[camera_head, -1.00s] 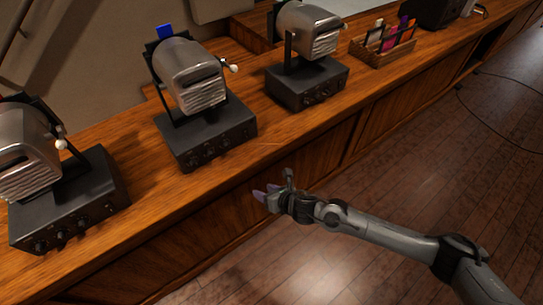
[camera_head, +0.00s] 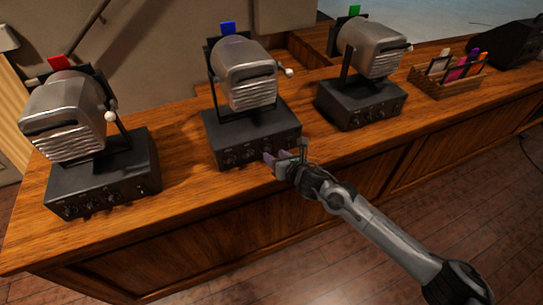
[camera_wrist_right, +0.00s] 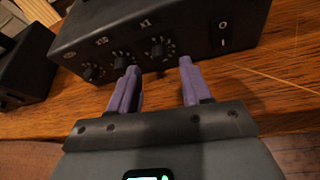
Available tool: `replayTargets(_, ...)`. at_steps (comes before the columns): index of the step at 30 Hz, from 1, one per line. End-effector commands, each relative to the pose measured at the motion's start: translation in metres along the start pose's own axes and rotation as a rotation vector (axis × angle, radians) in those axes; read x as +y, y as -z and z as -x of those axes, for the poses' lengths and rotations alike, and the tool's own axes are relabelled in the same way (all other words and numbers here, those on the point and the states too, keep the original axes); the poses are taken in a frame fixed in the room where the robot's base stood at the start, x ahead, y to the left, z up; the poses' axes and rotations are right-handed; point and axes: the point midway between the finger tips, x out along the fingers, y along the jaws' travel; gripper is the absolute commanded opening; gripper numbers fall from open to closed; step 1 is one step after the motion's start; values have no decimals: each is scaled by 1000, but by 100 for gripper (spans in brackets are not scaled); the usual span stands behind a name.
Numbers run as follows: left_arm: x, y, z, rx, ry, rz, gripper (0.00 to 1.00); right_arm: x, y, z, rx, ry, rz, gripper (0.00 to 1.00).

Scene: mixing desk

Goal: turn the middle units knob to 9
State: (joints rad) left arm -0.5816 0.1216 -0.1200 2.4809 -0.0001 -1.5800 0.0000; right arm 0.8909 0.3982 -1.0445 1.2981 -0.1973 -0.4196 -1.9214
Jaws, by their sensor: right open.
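The middle unit (camera_head: 225,135) is a black box carrying a silver lamp-like housing (camera_head: 245,75) with a blue tag. Its front has a row of small dark knobs. In the right wrist view, the knob nearest the switch, with a label ending in 1 (camera_wrist_right: 160,48), lies ahead of the gap between my fingertips. A second knob (camera_wrist_right: 122,61) is just beyond the left fingertip, and a third (camera_wrist_right: 90,73) is further left. My right gripper (camera_head: 277,157) is open and empty, its purple fingers close to the front panel; contact cannot be told. Dial readings are too small to read. My left gripper is not in view.
Similar units stand on the wooden desk (camera_head: 190,200): a red-tagged one (camera_head: 100,188) at left and a green-tagged one (camera_head: 362,107) at right. A wooden organizer (camera_head: 447,88) stands further right.

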Motion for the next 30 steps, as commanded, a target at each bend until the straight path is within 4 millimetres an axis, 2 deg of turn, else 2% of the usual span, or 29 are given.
replayTargets(3,-1,-2,-6,0,3,-4,48,1,2,-16,0,-1,-1,48)
replayTargets(9,-1,-3,-10,0,4,-5,48,0,1,-30,0,0,-1,48)
replayTargets(22,1,-3,-11,2,-2,3,48,0,0,-35,1,-1,0,48)
replayTargets(30,2,-2,-11,2,-6,8,48,0,1,-35,1,0,0,8)
